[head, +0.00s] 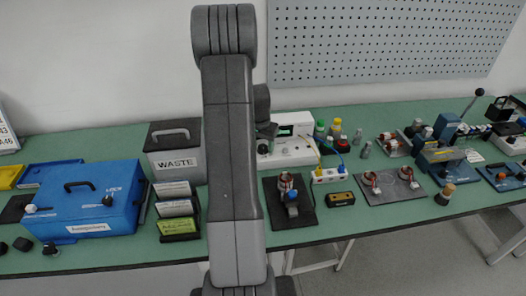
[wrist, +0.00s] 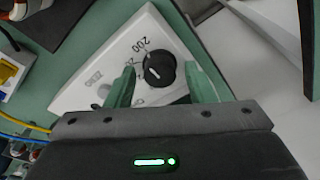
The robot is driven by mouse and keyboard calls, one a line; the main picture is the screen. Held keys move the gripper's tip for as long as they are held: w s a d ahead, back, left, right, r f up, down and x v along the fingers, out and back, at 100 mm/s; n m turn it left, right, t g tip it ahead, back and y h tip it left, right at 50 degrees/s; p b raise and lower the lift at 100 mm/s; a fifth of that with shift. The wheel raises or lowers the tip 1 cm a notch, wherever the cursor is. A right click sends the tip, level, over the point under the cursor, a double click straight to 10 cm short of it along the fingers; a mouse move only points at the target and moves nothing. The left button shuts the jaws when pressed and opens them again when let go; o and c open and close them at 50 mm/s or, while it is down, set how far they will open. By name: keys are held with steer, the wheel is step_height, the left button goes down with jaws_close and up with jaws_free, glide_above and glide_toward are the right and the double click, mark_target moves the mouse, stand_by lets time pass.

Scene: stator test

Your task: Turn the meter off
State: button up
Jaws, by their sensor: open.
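The meter (head: 291,151) is a white box on the green bench, partly hidden behind my arm in the head view. In the wrist view the meter's white face (wrist: 88,93) fills the middle, with a black rotary knob (wrist: 159,69) and printed marks, one reading 200. My gripper (wrist: 160,85) is open, its two green fingers on either side of the knob. I cannot tell whether either finger touches it. In the head view my gripper (head: 264,130) is largely hidden by my arm.
Left of the meter stand a grey WASTE box (head: 174,163) and a blue box (head: 90,205). Yellow and blue wires (wrist: 22,130) run nearby.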

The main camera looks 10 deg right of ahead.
steer(key=c, duration=0.7)
